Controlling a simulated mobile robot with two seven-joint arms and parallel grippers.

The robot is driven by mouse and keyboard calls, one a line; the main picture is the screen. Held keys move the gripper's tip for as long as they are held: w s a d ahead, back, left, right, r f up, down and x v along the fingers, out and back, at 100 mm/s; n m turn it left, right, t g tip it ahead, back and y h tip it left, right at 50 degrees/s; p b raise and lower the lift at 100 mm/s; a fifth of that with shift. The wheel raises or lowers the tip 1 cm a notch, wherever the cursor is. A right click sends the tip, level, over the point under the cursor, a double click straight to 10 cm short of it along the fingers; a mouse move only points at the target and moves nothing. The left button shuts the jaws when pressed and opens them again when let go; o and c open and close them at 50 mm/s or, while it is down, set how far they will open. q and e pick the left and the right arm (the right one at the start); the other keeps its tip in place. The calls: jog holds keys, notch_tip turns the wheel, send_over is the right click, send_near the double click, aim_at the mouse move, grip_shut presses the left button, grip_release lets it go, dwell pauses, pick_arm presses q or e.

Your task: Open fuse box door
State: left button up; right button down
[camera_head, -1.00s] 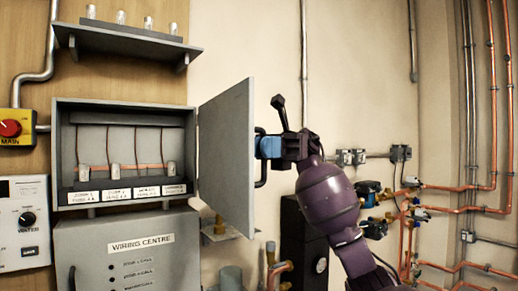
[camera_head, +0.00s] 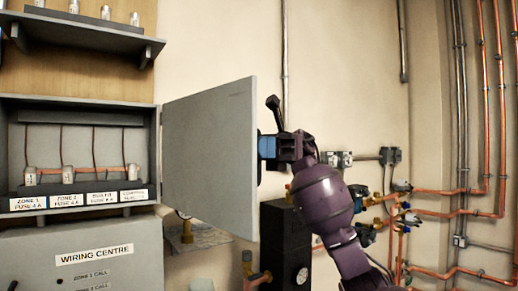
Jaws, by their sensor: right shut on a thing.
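The grey fuse box (camera_head: 84,108) is on the wall at the left in the head view. Its door (camera_head: 208,150) is hinged on the box's right side and stands wide open, swung out to the right. Inside are several fuses and wires above a row of white zone labels. My right gripper (camera_head: 267,147), with blue fingers on a purple arm, is at the door's outer edge. It is shut on the door's handle, which is mostly hidden behind the door panel. My left gripper is not in view.
A grey shelf (camera_head: 85,30) with several fuses is above the box. The wiring centre (camera_head: 85,255) is below it. A black unit (camera_head: 285,240) stands under my right arm. Copper pipes (camera_head: 485,110) run along the wall at the right.

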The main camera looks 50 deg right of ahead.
jog(key=shift+d, duration=0.3)
dwell(0.4)
jog(key=c, duration=1.5)
grip_release()
jog(key=shift+o, duration=0.2)
jog(key=d, duration=1)
jog(key=shift+w+d+b, duration=0.2)
jog(key=shift+d+b, duration=0.1)
jog(key=shift+d, duration=0.1)
